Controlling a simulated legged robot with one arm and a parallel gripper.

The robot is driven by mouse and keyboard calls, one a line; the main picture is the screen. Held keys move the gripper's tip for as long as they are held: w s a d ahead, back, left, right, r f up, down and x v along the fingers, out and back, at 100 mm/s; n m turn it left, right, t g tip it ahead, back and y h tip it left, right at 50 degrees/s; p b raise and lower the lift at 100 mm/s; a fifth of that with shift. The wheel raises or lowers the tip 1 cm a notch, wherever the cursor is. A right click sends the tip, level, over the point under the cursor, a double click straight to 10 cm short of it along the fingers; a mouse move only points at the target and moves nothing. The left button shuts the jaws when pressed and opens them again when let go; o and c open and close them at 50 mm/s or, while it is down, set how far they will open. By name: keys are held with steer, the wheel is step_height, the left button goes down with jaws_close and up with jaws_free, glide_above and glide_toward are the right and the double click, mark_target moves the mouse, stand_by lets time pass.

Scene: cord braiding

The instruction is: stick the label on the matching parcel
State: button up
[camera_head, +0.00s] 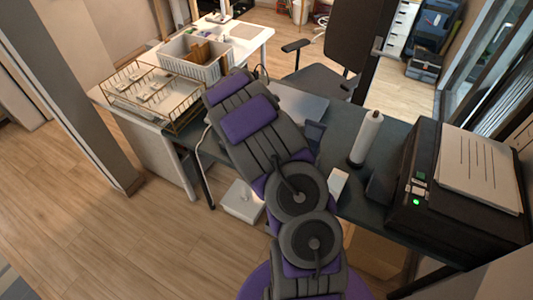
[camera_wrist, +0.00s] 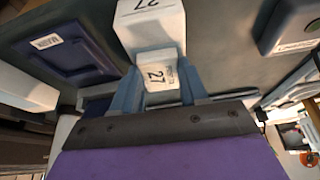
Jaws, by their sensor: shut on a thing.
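In the wrist view my gripper (camera_wrist: 158,72) is shut on a small white label piece (camera_wrist: 160,74) printed with 27 and some small text. Just beyond it is a white parcel (camera_wrist: 150,32), also marked 27. In the picture the held label overlaps the parcel's near edge; I cannot tell whether they touch. In the head view my arm hides the gripper and the label.
A dark blue case (camera_wrist: 65,48) with a white sticker lies left, and a dark labelled box (camera_wrist: 290,25) lies right. In the head view a white bottle (camera_head: 366,138) and a black printer (camera_head: 450,225) stand on the dark table (camera_head: 395,135). A wire rack (camera_head: 150,95) is left.

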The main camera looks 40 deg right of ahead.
steer(key=o, duration=1.4)
steer(key=shift+f, duration=0.1)
steer(key=shift+v, duration=2.2)
steer(key=shift+p+v, duration=0.3)
steer(key=shift+v, duration=0.55)
